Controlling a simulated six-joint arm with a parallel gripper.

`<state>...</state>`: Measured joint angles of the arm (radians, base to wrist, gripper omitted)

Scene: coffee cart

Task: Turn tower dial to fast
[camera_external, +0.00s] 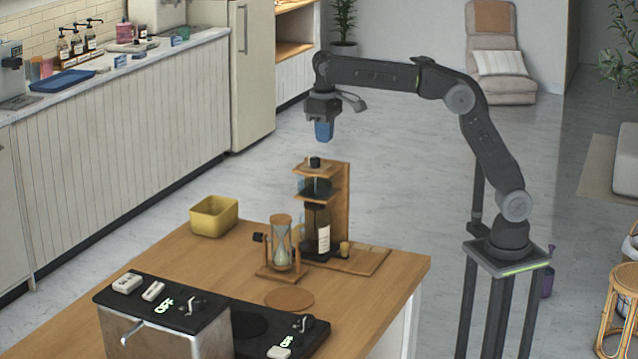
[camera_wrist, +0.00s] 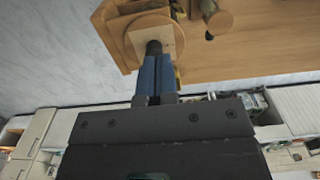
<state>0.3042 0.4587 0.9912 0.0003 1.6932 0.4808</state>
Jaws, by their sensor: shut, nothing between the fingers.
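The wooden drip tower (camera_external: 341,190) stands on the wooden counter, with a dark bottle (camera_external: 318,228) in its lower part. A small black dial (camera_external: 315,162) sits on top of the tower. In the wrist view the dark dial (camera_wrist: 154,47) shows just past my fingertips, over a pale square plate. My gripper (camera_external: 323,140) points down above the tower with its blue fingers shut and empty. A gap shows between fingertips and dial in the external view. The fingers also show together in the wrist view (camera_wrist: 153,60). I cannot read any speed marking on the dial.
An hourglass in a wooden frame (camera_external: 281,243) stands left of the tower, with a black knob beside it. A yellow bin (camera_external: 213,216) is at the counter's back left. A black-topped unit (camera_external: 165,300) with OFF labels is in front. The air around the gripper is clear.

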